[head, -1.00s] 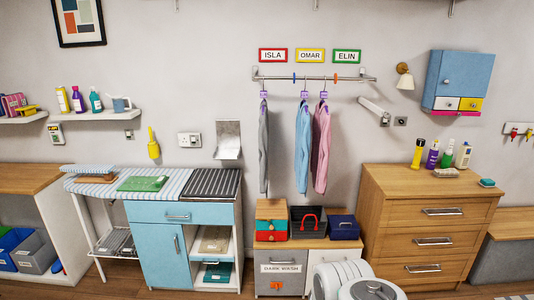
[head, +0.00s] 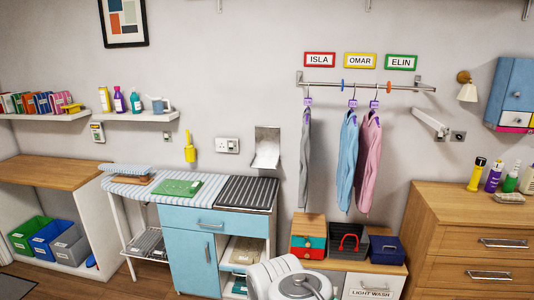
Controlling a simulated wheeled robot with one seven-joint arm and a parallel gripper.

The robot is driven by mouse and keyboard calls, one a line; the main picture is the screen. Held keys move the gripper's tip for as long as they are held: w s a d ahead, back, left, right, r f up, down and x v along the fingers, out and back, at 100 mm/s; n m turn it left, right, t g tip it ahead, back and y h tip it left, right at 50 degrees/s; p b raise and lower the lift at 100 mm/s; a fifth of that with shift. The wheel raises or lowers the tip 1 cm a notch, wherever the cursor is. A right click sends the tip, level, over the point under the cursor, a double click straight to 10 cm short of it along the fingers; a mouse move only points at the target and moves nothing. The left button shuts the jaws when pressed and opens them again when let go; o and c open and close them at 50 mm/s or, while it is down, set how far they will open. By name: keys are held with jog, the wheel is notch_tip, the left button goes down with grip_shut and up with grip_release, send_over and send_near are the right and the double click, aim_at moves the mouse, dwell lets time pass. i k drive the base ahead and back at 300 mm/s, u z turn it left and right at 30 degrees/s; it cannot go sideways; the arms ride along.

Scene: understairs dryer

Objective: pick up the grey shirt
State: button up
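The grey shirt (head: 305,158) hangs from a hanger at the left end of the wall rail (head: 365,88), below the red-framed ISLA sign (head: 320,60). It is seen nearly edge-on, so it looks like a narrow strip. A light blue shirt (head: 348,160) and a pink shirt (head: 369,160) hang to its right, with a gap between the grey one and the blue one. My gripper is not in view; only white rounded parts of my own body show at the bottom edge.
Below the shirts stands a low cabinet (head: 375,282) with small boxes and a dark basket (head: 354,244) on top. A blue ironing cabinet (head: 190,253) is to the left and a wooden drawer chest (head: 480,235) to the right. A folding wall arm (head: 430,122) sticks out right of the rail.

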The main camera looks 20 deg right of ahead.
aim_at(305, 145)
jog(key=z, duration=0.3)
jog(key=i, duration=1)
jog(key=z, duration=0.75)
